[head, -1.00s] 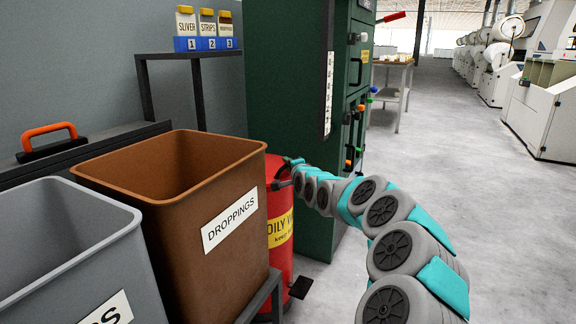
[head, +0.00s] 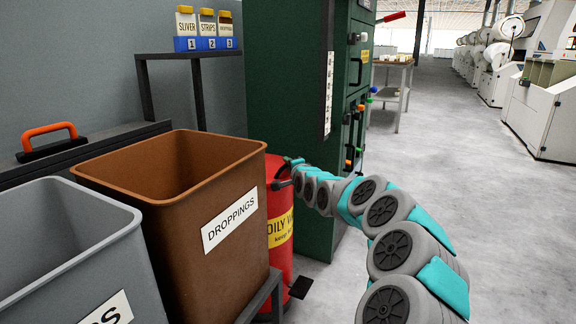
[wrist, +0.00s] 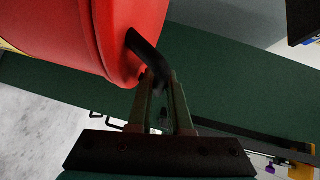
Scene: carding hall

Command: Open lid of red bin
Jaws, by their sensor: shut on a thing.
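The red bin (head: 280,235) stands on the floor behind the brown bin, with a yellow label reading "OILY W…" and a black pedal at its foot. Its lid looks down in the head view, though its top is partly hidden by the brown bin and my gripper. My gripper (head: 287,170) is at the bin's upper right side. In the wrist view, the red bin (wrist: 95,35) fills the upper left and a black handle (wrist: 146,55) curves out from it. My gripper (wrist: 163,85) has its two fingers closed around the end of that handle.
The brown DROPPINGS bin (head: 200,265) and a grey bin (head: 70,260) stand left of the red bin. A dark green cabinet (head: 285,90) with knobs and levers is close behind it. The grey floor (head: 470,200) at right is clear.

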